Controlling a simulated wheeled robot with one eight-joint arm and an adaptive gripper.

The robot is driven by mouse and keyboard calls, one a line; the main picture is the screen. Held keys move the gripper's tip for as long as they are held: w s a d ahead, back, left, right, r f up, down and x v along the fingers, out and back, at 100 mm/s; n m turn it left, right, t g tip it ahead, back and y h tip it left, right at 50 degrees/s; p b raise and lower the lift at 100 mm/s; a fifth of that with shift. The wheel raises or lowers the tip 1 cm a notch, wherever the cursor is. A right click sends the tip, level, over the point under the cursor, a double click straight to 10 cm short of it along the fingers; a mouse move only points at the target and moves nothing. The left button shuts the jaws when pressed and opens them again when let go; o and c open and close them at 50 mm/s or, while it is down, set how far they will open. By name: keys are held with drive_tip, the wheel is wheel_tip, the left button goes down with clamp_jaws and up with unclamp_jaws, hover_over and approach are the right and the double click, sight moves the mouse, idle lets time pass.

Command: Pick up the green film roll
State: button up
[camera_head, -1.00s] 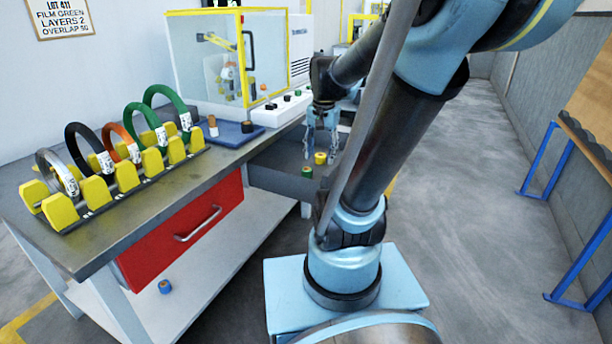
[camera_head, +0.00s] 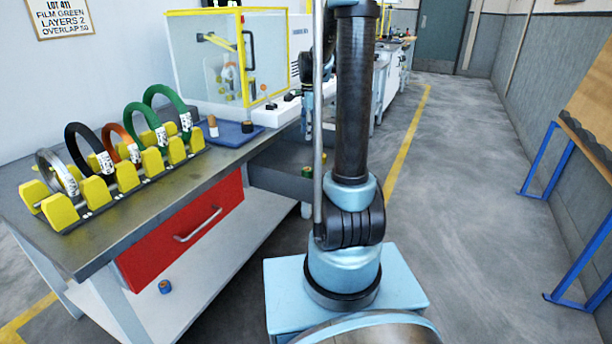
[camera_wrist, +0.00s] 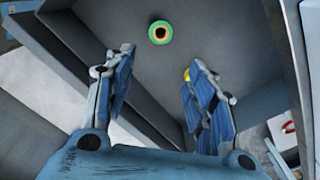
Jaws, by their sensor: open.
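The green film roll (camera_wrist: 160,32) shows end-on in the wrist view, near the top centre, on the floor of a grey bin (camera_wrist: 110,18). It is a green ring with a pale inner ring and a dark centre. In the head view a small part of the roll (camera_head: 307,171) shows beside my arm. My gripper (camera_wrist: 158,58) is open and empty above the bin, its two blue fingers spread. The roll appears beyond the fingertips, apart from them. In the head view my arm hides most of the gripper.
A yellow roll (camera_wrist: 187,74) is partly hidden behind the right finger. The bin's walls stand close around the gripper. A workbench (camera_head: 100,245) carries a yellow rack (camera_head: 97,190) of several coils. A glass-walled machine (camera_head: 215,65) stands behind. Open floor (camera_head: 470,200) lies to the right.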

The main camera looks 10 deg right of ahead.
hover_over(307, 168)
drive_tip(key=f, duration=1.2)
drive_tip(key=shift+s+d+f, duration=0.15)
drive_tip(key=shift+d+f, duration=0.1)
drive_tip(key=shift+d, duration=0.15)
drive_tip(key=shift+s+a+f, duration=0.1)
drive_tip(key=shift+a+f, duration=0.1)
drive_tip(key=shift+f, duration=1.1)
drive_tip(key=shift+a+f, duration=0.15)
drive_tip(key=shift+f, duration=1.15)
drive_tip(key=c, duration=0.9)
